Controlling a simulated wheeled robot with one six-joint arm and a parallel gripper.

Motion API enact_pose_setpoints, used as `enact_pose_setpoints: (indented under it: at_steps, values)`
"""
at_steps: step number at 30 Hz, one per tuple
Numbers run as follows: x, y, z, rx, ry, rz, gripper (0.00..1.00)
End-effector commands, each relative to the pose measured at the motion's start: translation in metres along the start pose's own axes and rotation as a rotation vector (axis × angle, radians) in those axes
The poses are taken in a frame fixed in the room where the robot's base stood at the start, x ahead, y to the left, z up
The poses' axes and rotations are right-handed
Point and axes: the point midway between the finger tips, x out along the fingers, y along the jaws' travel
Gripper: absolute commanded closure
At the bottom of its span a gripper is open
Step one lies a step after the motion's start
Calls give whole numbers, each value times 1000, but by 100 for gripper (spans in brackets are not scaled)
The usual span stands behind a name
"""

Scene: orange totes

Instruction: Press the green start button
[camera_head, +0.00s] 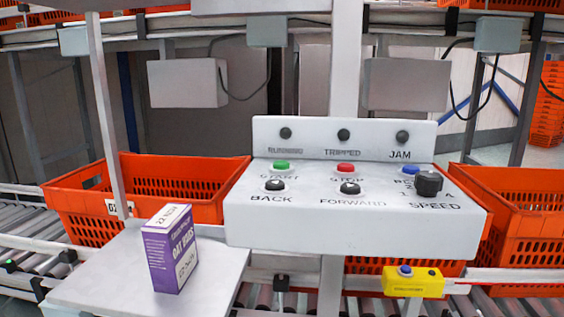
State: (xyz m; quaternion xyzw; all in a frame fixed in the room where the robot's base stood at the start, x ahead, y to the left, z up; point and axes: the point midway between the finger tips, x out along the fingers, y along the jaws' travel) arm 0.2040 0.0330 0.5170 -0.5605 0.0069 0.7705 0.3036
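The green start button (281,165) sits at the upper left of the sloped face of a white control box (350,237), above the label START. To its right is a red button (345,168) marked STOP. Below it is a black BACK control (274,184), with a black FORWARD control (350,188) beside that. A blue button (410,170) and a black SPEED knob (428,183) are at the right. Nothing covers the green button. My gripper does not show in this view.
A purple and white box (172,250) stands upright on a pale shelf (100,278) left of the control box. Orange totes (75,200) stand on the roller conveyor behind, at left and right (525,205). A yellow box with a blue button (412,284) is below right.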

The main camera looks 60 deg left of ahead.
Motion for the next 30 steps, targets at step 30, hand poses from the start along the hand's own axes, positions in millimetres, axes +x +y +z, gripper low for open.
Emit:
enact_pose_setpoints:
  at_steps: [30]
  values:
    - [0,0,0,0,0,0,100]
